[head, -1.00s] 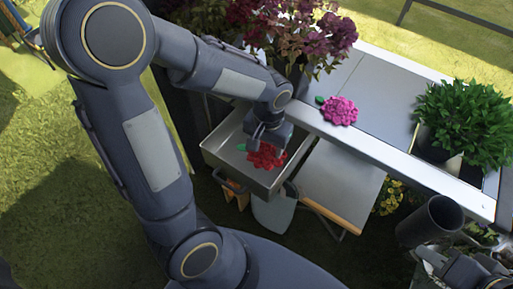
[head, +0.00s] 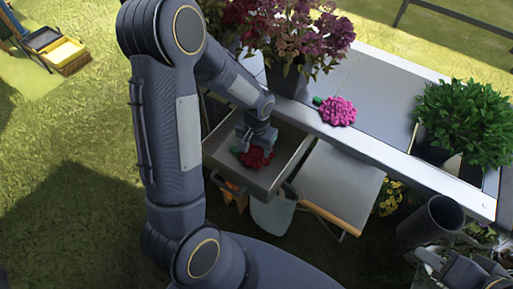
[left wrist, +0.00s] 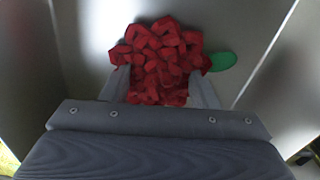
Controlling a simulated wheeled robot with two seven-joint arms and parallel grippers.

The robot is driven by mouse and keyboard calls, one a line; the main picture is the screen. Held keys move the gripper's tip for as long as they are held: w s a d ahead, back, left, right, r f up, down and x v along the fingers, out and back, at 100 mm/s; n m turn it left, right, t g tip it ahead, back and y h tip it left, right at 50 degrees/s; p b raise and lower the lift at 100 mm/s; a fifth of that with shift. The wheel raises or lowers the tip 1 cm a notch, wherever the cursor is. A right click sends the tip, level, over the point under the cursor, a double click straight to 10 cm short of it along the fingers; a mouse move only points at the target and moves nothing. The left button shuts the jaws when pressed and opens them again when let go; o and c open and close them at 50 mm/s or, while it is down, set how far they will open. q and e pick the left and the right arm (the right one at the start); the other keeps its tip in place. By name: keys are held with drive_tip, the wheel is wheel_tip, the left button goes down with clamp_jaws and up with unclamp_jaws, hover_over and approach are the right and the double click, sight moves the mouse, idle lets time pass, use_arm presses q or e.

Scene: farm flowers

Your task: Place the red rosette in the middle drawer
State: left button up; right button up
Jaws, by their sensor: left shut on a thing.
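The red rosette (head: 258,159) is inside the open grey metal drawer (head: 278,184) under the table, within its walls. My left gripper (head: 257,148) reaches down into the drawer from above and is shut on the rosette. In the left wrist view, the rosette (left wrist: 160,55) sits between the two fingers (left wrist: 162,88), with its green leaf (left wrist: 223,61) on the right. Grey drawer surfaces surround it. I cannot tell whether it touches the drawer floor. My right gripper (head: 452,264) is partly in view at the lower right, and its jaws are unclear.
A pink rosette (head: 338,111) lies on the grey table (head: 375,115). A purple-leaved plant (head: 298,30) stands beside the drawer's back, and a green bush (head: 465,118) stands at the right. A dark cylindrical pot (head: 430,221) is near my right gripper.

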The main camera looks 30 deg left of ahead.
sight(257, 148)
use_arm(q)
drive_tip(key=shift+f, duration=0.2)
drive_tip(key=o, duration=0.9)
drive_tip(key=shift+r, duration=0.1)
drive_tip(key=shift+r, duration=0.3)
wheel_tip(257, 148, up, 11)
drive_tip(key=p, duration=0.2)
drive_tip(key=s+d+r+t+h, duration=0.1)
drive_tip(key=s+r+t, duration=0.1)
drive_tip(key=s, duration=0.3)
drive_tip(key=s+d+r+t+h, duration=0.1)
drive_tip(key=s+d+r, duration=0.1)
drive_tip(key=s+r, duration=0.2)
drive_tip(key=s+d+r+n+t+h, duration=0.1)
drive_tip(key=s+r, duration=0.3)
drive_tip(key=s, duration=0.4)
drive_tip(key=shift+s+d+t+h, duration=0.15)
drive_tip(key=shift+t+h, duration=0.25)
drive_tip(key=shift+t, duration=0.4)
